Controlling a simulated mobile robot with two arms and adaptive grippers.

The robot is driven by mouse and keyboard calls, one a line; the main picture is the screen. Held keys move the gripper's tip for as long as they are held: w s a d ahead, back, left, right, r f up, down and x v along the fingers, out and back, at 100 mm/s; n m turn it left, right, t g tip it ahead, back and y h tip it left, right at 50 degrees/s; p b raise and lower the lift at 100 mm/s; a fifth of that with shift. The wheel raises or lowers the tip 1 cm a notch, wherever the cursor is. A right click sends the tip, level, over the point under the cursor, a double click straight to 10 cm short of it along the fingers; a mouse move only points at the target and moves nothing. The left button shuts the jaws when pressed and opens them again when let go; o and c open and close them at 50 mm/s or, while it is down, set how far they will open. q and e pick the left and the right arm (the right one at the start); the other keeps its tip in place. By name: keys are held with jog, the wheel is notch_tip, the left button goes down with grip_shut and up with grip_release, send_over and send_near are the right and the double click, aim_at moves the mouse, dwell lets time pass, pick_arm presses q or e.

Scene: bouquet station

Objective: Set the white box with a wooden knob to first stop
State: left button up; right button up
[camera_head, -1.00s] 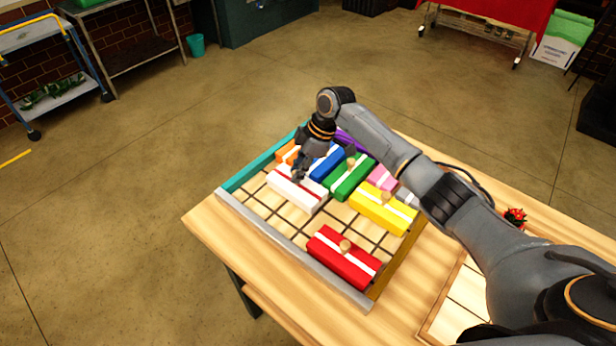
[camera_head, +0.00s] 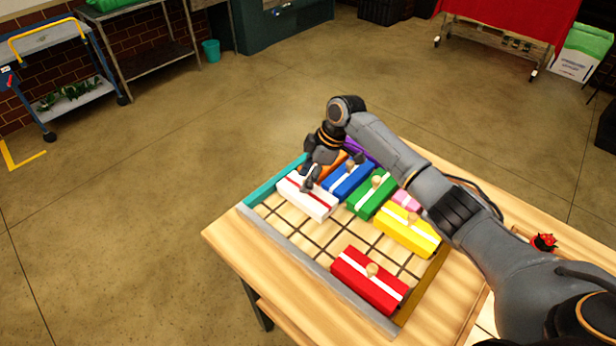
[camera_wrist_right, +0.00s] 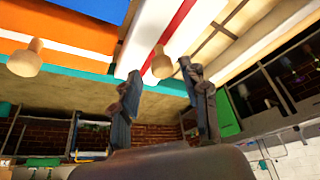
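The white box with a red stripe (camera_head: 318,207) lies in the sliding-box tray, its left end at or very near the teal wall (camera_head: 262,193). It also shows in the right wrist view (camera_wrist_right: 146,40). My right gripper (camera_head: 310,180) is over this box and hides its knob in the head view. In the right wrist view, the wooden knob (camera_wrist_right: 162,62) appears between the two spread fingertips, with gaps on both sides; the gripper (camera_wrist_right: 162,82) is open. My left gripper is not in view.
Beside the white box are the orange (camera_head: 332,168), blue (camera_head: 346,183) and green (camera_head: 368,197) boxes. A yellow box (camera_head: 408,240) and a red box (camera_head: 355,285) lie farther right. Free gridded floor (camera_head: 320,235) lies between the white and red boxes. A grey wall (camera_head: 310,268) edges the front.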

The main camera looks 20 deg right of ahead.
jog(key=v, duration=1.2)
jog(key=shift+f, duration=0.1)
